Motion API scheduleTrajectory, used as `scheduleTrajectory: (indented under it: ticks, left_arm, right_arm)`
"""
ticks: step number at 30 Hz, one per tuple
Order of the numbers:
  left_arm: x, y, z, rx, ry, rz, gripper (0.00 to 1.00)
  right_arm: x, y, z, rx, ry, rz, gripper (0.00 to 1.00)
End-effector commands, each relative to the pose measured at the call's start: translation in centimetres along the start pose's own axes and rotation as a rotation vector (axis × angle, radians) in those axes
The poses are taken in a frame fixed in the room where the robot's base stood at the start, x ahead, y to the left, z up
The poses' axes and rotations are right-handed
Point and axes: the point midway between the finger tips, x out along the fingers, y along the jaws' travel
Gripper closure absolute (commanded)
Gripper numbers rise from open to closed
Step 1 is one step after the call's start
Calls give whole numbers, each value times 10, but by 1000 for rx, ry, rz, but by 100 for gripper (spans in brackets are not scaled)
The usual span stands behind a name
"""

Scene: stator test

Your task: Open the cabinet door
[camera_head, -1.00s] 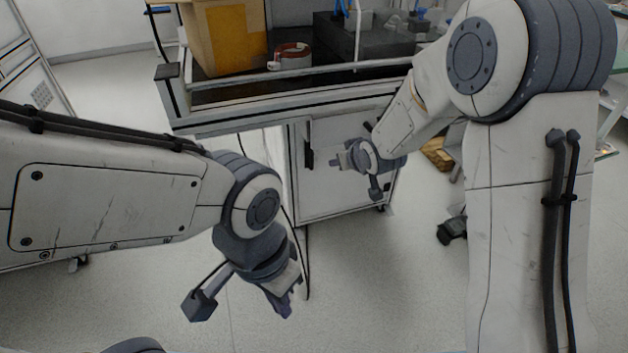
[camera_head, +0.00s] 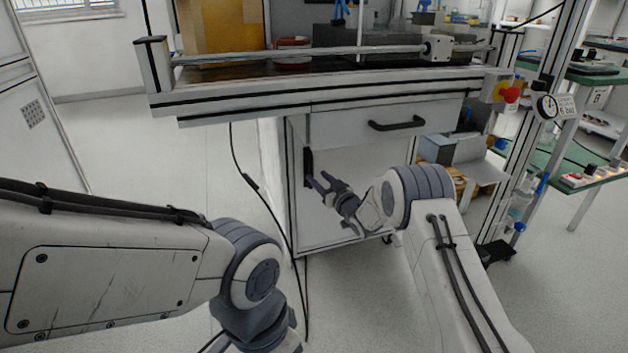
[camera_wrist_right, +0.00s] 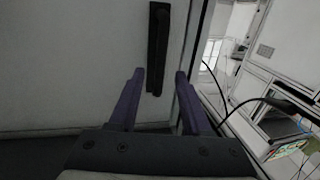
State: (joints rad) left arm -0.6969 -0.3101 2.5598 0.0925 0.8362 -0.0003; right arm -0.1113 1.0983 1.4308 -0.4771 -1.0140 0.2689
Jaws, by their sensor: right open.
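The cabinet (camera_head: 342,228) stands under the workbench, with a light door and a drawer (camera_head: 385,124) above it. The door's dark vertical handle (camera_head: 308,165) is near the door's left edge. The door looks shut. My right gripper (camera_head: 322,188) is open and empty in front of the door, just below and beside the handle. In the right wrist view the handle (camera_wrist_right: 158,45) stands beyond and between the two fingers (camera_wrist_right: 158,100), apart from them. My left arm comes in from the left, and its gripper fingers are below the picture's edge.
The workbench (camera_head: 300,92) overhangs the cabinet. A black cable (camera_head: 250,182) hangs left of the door. A red emergency stop (camera_head: 510,94) sits on the bench's right post. Boxes (camera_head: 460,165) stand right of the cabinet. The floor at left is clear.

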Motion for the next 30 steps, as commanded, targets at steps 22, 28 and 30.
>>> scheduleTrajectory:
  ticks: [22, 28, 30]
  left_arm:
    - [17, -1, 1, 0, 0, 0, 100]
    - [17, -1, 1, 0, 0, 0, 100]
    - [17, -1, 1, 0, 0, 0, 100]
  right_arm:
    - [37, 0, 0, 0, -1, 1, 78]
    - [37, 0, 0, 0, -1, 1, 100]
    - [37, 0, 0, 0, -1, 1, 100]
